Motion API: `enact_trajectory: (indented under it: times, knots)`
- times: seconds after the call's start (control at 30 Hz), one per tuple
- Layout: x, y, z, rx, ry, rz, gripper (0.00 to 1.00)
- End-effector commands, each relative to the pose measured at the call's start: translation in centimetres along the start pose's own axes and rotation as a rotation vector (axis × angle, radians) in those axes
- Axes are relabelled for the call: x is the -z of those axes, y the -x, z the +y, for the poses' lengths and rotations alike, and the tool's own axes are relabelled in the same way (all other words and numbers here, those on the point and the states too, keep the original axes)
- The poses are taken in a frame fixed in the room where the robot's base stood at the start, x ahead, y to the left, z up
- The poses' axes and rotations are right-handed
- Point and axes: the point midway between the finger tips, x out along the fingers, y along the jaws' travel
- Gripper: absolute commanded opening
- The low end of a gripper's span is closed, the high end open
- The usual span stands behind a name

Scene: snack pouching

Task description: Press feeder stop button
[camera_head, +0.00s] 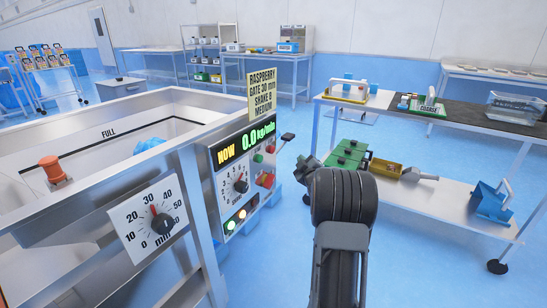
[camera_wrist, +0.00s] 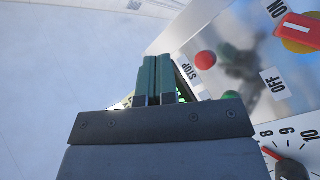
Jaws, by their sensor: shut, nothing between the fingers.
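The feeder control panel (camera_head: 228,183) stands left of my arm in the head view. The stop button (camera_wrist: 205,60) is a red knob beside the word STOP in the wrist view; it also shows as a small red knob at the panel's upper right in the head view (camera_head: 270,149). My gripper (camera_wrist: 157,62) is shut and empty, its two green fingers side by side. Its tips lie left of the stop button in the wrist view, apart from it in the picture. In the head view my gripper (camera_head: 305,168) is partly hidden behind my arm, right of the panel.
A green button (camera_head: 258,158) sits beside the stop button. A red ON/OFF switch (camera_wrist: 300,30) and a numbered dial (camera_head: 240,184) are close by.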

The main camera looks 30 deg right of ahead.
Motion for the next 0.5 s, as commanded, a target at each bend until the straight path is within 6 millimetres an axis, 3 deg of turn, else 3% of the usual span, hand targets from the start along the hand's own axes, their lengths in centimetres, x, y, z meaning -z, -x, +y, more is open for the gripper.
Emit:
enact_trajectory:
  times: [0.5]
  knots:
    - [0.77,-0.85,-0.55,0.002,-0.003,0.001,0.0]
